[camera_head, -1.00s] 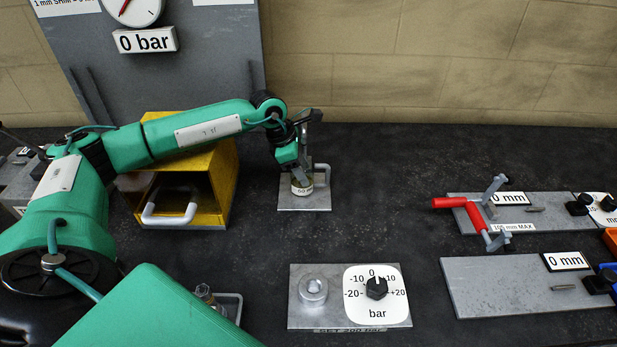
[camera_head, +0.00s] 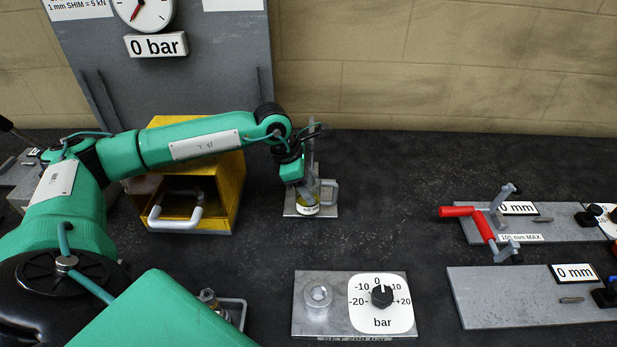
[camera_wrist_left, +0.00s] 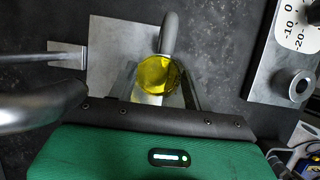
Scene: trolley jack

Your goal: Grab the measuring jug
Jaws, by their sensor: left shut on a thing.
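The measuring jug (camera_head: 307,209) stands on a small grey plate (camera_head: 325,211), with a pale label on its front and a light grey handle on its right. In the left wrist view the jug (camera_wrist_left: 155,77) shows yellow liquid, with its grey handle pointing up the picture. My left gripper (camera_head: 304,189) comes down on the jug from above and is shut on its body; the fingers hide part of it. The jug looks upright and at plate level; I cannot tell whether it touches the plate. My right gripper is not in view.
A plate with a bar dial (camera_head: 381,296) lies in front. Grey plates with a red-handled clamp (camera_head: 470,212) lie at right. Dark bench between is clear.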

